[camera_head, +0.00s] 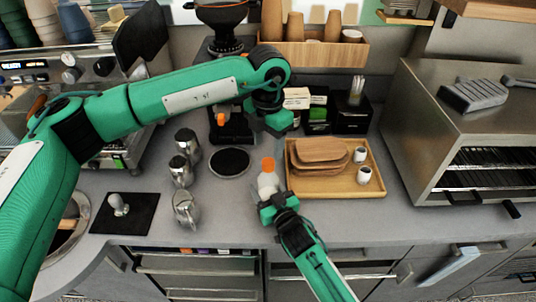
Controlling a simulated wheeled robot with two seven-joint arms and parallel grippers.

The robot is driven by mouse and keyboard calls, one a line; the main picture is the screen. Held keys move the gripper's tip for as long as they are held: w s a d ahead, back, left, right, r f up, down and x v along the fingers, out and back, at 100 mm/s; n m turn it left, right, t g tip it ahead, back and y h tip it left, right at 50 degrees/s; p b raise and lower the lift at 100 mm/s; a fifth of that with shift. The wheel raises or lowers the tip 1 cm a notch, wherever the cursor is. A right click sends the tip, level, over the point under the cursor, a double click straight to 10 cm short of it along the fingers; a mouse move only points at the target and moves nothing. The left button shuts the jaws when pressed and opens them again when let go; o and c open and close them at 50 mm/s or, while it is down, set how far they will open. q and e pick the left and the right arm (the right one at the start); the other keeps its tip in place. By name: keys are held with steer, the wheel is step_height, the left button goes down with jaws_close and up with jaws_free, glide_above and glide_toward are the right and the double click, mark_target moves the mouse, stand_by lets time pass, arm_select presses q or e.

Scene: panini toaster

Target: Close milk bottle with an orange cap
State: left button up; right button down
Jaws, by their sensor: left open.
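The milk bottle (267,181) is white and stands near the front of the counter, beside the wooden tray. An orange cap (267,163) sits at its top; I cannot tell how tightly it is seated. My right gripper (273,203) reaches in from the bottom right and is shut on the bottle, hiding its lower part. My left gripper (268,124) is open, behind and above the bottle, apart from the cap. Its fingertips are partly hard to make out.
A wooden tray (345,187) with boards and two small white cups is right of the bottle. Metal pitchers (184,208) and a round black disc (229,162) are to its left. The panini toaster (470,130) stands at the right. The counter front is clear.

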arm_select(q)
step_height(320, 180, up, 6)
steer(key=shift+r, duration=0.15)
arm_select(e)
steer(key=shift+c, duration=2.1)
jaws_free()
arm_select(q)
step_height(320, 180, down, 4)
steer(key=b, duration=0.4)
arm_select(e)
steer(key=v, duration=1.3)
steer(key=shift+s+d, duration=0.2)
steer(key=shift+s, duration=0.15)
